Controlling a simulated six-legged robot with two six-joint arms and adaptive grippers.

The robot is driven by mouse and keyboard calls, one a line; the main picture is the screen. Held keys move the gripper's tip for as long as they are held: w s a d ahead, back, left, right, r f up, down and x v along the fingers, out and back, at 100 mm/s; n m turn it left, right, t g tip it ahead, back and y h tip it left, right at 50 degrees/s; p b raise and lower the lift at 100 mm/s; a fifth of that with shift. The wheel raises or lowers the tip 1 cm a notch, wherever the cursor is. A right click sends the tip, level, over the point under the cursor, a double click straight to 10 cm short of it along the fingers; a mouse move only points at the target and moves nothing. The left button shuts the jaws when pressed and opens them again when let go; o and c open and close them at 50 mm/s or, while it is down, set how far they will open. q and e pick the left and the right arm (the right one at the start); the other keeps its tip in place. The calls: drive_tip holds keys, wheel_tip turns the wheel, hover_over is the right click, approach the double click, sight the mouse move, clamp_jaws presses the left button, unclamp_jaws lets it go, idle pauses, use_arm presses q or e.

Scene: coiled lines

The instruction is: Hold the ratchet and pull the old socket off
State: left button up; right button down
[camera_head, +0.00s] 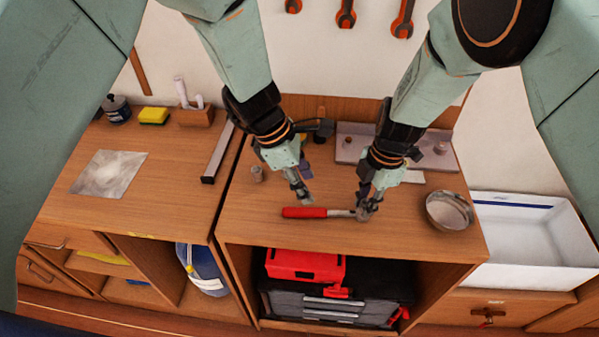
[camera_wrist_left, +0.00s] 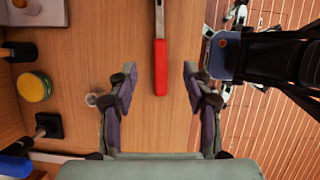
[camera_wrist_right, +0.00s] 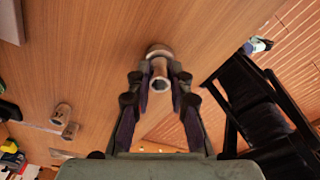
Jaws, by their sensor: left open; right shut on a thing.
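The ratchet (camera_head: 304,212) lies on the wooden bench, its red handle pointing left and its metal shaft running right to my right gripper. Its red handle (camera_wrist_left: 160,68) also shows in the left wrist view, beyond and between the open fingers. My left gripper (camera_head: 303,194) is open and empty just above the handle. My right gripper (camera_head: 367,203) is shut at the ratchet's head end. In the right wrist view the old socket (camera_wrist_right: 160,84) sits between the fingertips, its hexagonal opening facing the camera, with a wider round part behind it. I cannot tell whether the socket is still on the ratchet.
A metal bowl (camera_head: 449,211) stands right of my right gripper, beside a white sink (camera_head: 535,240). A loose socket (camera_head: 257,174) stands left of my left gripper. A grey tray (camera_head: 350,150) lies at the back. Wood in front of the ratchet is clear.

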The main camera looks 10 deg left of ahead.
sight(322, 210)
use_arm(q)
drive_tip(key=x, duration=0.9)
drive_tip(key=shift+f, duration=0.25)
drive_tip(key=shift+c, duration=0.2)
clamp_jaws()
